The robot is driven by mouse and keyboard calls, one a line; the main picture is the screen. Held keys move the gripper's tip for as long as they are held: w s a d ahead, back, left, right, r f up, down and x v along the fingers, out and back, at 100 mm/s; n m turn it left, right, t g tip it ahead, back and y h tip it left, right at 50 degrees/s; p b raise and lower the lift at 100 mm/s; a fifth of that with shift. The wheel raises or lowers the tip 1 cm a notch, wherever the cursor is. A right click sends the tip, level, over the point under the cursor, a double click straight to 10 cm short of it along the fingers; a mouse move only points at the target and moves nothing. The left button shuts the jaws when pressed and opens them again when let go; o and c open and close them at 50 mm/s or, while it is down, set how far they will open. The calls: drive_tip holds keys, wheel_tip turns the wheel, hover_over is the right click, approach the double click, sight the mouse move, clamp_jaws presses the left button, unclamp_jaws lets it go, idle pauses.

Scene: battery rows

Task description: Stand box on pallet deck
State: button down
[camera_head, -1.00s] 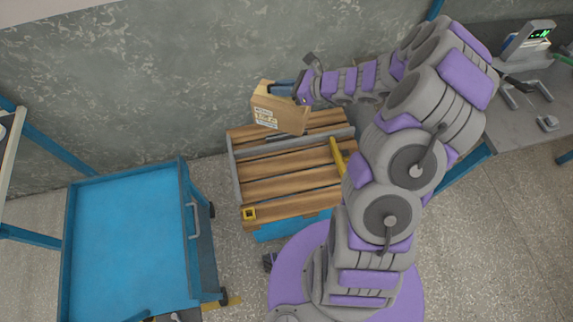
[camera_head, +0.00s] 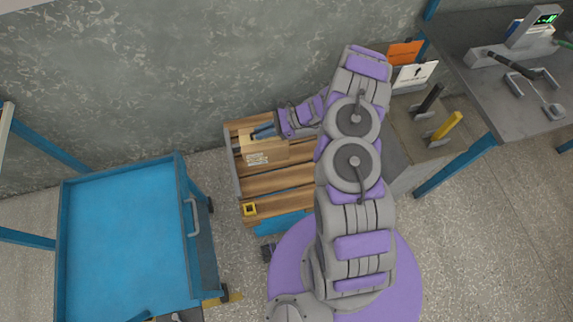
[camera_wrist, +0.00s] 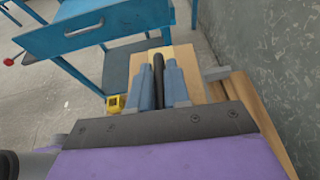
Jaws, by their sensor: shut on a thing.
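The cardboard box (camera_head: 258,154), tan with a white label on its side, is at the far left part of the wooden pallet deck (camera_head: 285,181). My gripper (camera_head: 263,133) is shut on the box's top edge from the right. In the wrist view the two blue-grey fingers of my gripper (camera_wrist: 158,88) lie along the box (camera_wrist: 185,62), with a dark bar between them. The box looks upright, low at the slats. I cannot tell whether its base touches them. My arm hides the right part of the deck.
A grey rail (camera_head: 234,168) edges the deck's left side. A yellow square piece (camera_head: 249,209) sits at its front left corner. A blue cart (camera_head: 128,240) stands to the left. A grey workbench (camera_head: 515,85) and a stand with black and yellow posts (camera_head: 446,127) are right.

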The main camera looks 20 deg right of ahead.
sight(259, 142)
drive_tip(key=f, duration=0.1)
drive_tip(key=s+f+g, duration=0.1)
drive_tip(key=f, duration=0.1)
drive_tip(key=shift+s+n, duration=0.2)
drive_tip(key=shift+n, duration=0.2)
drive_tip(key=f, duration=0.1)
drive_tip(key=f+b, duration=0.1)
drive_tip(key=f, duration=0.3)
drive_tip(key=shift+a+f+b, duration=0.25)
drive_tip(key=shift+b, duration=0.15)
drive_tip(key=shift+d+f+b, duration=0.1)
drive_tip(key=shift+f+b, duration=0.4)
drive_tip(key=shift+f, duration=1.5)
drive_tip(key=c, duration=1.1)
unclamp_jaws()
